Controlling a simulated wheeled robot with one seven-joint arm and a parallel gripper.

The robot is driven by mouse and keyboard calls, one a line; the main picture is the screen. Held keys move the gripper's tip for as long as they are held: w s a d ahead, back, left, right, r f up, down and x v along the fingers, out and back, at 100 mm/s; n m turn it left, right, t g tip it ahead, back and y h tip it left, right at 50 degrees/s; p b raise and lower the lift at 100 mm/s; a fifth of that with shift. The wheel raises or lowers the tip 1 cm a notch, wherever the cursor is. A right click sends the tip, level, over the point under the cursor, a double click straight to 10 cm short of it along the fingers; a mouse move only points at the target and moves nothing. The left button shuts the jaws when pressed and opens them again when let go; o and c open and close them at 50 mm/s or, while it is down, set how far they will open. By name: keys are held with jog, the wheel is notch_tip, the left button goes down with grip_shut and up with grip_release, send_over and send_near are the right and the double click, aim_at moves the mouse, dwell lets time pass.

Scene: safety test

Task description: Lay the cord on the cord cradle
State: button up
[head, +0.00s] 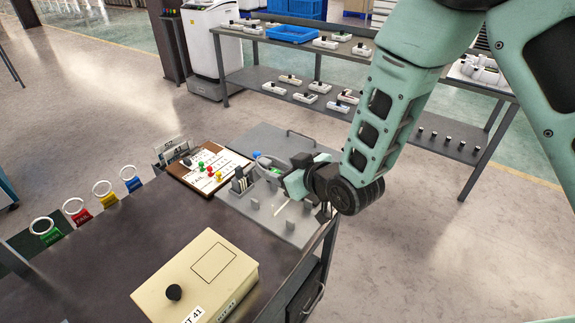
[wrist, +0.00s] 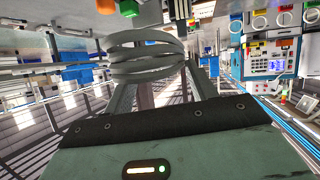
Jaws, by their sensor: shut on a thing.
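In the wrist view a pale grey coiled cord (wrist: 148,58) sits between the fingers of my gripper (wrist: 160,85), which is shut on it. In the head view my gripper (head: 277,172) is over the grey plate at the bench's far right corner. A looped grey shape at its tip looks like the cord; the fingers partly hide it. Short grey upright posts (head: 290,226) stand on the plate just below and in front of the gripper. They look like the cord cradle, but I cannot tell for sure. Whether the cord touches them is unclear.
A clipboard (head: 190,179) with red, green and yellow pieces lies left of the plate. A cream box (head: 196,278) with a black knob stands at the front. Coloured tags with rings (head: 102,192) line the left edge. A shelf rack (head: 300,100) stands behind, across open floor.

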notch_tip(320, 180, down, 6)
jog(key=b, duration=0.3)
jog(key=shift+f+b, duration=2.05)
jog(key=shift+f, duration=0.2)
jog(key=o, duration=1.3)
